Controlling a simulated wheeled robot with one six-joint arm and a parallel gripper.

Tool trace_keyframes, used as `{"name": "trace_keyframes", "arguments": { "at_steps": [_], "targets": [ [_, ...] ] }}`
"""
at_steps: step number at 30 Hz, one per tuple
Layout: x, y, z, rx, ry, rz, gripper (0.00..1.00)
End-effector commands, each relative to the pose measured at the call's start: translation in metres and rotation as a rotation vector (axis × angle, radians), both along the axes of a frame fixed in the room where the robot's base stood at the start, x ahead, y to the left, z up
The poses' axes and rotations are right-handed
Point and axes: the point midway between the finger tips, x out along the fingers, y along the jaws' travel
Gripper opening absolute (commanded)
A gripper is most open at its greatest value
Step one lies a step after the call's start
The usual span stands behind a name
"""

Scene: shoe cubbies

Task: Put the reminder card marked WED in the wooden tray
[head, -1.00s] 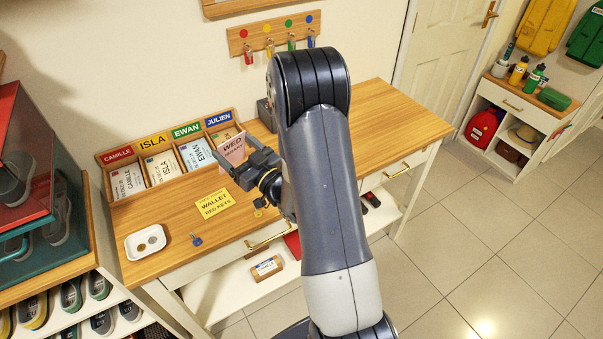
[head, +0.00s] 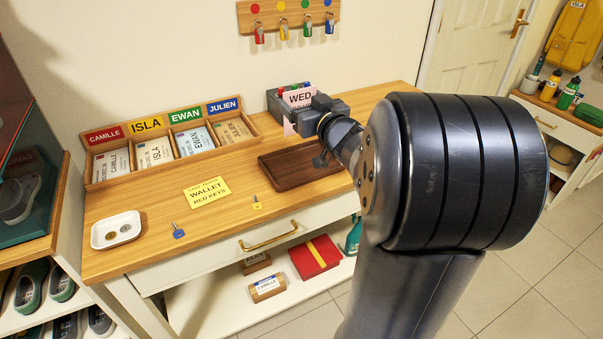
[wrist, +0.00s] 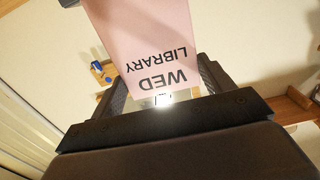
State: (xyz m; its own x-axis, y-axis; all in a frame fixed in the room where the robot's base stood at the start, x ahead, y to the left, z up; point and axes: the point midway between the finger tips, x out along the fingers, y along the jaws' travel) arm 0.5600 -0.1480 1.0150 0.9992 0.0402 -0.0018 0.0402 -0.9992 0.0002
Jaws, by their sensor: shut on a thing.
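The pink reminder card marked WED (head: 299,97) is upright in my gripper (head: 302,118), above the desk. In the wrist view the card (wrist: 145,40) reads WED and LIBRARY upside down, and my gripper (wrist: 165,88) is shut on it. The dark brown wooden tray (head: 287,171) lies flat on the desk, below my gripper in the picture. The tray looks empty where it shows; my wrist hides part of its right side.
A wooden card rack (head: 150,175) with name labels stands at the left back. A dark grey holder (head: 276,103) is behind the card. A yellow note (head: 207,192), blue key (head: 178,231), small yellow key (head: 256,202) and white dish (head: 116,230) lie on the desk.

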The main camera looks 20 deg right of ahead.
Motion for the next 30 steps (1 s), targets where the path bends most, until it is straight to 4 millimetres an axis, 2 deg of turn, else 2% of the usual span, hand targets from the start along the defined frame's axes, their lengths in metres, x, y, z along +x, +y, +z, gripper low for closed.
{"name": "trace_keyframes", "arguments": {
  "at_steps": [9,15,21,30],
  "targets": [
    [-0.001,-0.002,-0.054,0.002,0.004,-0.007,0.65],
    [-0.001,-0.002,-0.068,0.001,0.002,-0.006,0.65],
    [-0.001,-0.002,-0.097,0.002,0.004,-0.006,0.65],
    [-0.001,-0.002,-0.099,0.0,0.001,-0.006,0.65]
  ]
}}
